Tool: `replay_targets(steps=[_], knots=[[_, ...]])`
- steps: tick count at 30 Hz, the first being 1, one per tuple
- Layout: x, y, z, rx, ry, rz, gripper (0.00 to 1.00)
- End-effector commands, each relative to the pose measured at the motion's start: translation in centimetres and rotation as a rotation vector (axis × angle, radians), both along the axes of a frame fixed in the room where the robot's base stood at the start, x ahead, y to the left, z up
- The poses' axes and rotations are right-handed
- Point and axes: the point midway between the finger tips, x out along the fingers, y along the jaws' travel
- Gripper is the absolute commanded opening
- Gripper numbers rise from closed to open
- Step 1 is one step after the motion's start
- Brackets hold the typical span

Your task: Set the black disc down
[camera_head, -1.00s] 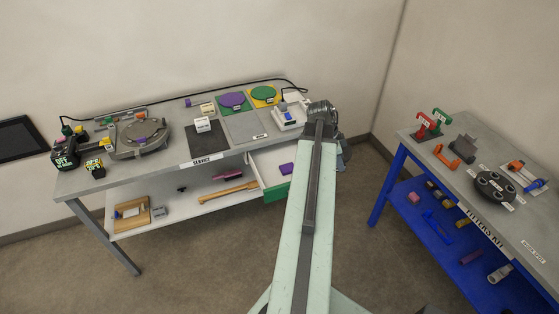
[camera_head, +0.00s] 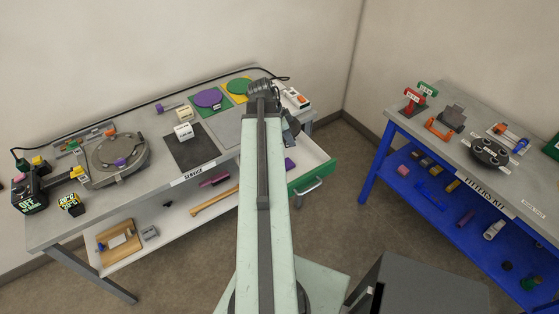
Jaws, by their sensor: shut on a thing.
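My gripper (camera_head: 290,129) is at the end of my pale green arm, over the right end of the service bench (camera_head: 100,200). It is mostly hidden behind the arm's tip. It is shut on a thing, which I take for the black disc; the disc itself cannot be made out. On the bench, a purple disc (camera_head: 207,97) lies on a green mat and a green disc (camera_head: 239,86) lies on a yellow mat. A bare black mat (camera_head: 188,150) and a grey mat (camera_head: 224,130), partly behind my arm, lie in front of them.
A white caddy (camera_head: 296,98) stands at the bench's right end. A drawer with a green front (camera_head: 312,178) stands open below. A round grey machine (camera_head: 115,155) is at the left. The blue fitters' table (camera_head: 465,145) is at the right.

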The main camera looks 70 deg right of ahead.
Motion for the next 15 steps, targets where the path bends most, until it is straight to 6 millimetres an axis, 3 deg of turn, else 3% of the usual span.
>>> replay_targets(steps=[6, 12, 15], knots=[[0.3, 0.7, -5.6, -0.003, -0.003, -0.055, 0.00], [0.3, 0.9, -5.9, -0.006, -0.003, -0.075, 0.00], [0.3, 0.9, -7.2, -0.006, -0.003, -0.075, 0.00]])
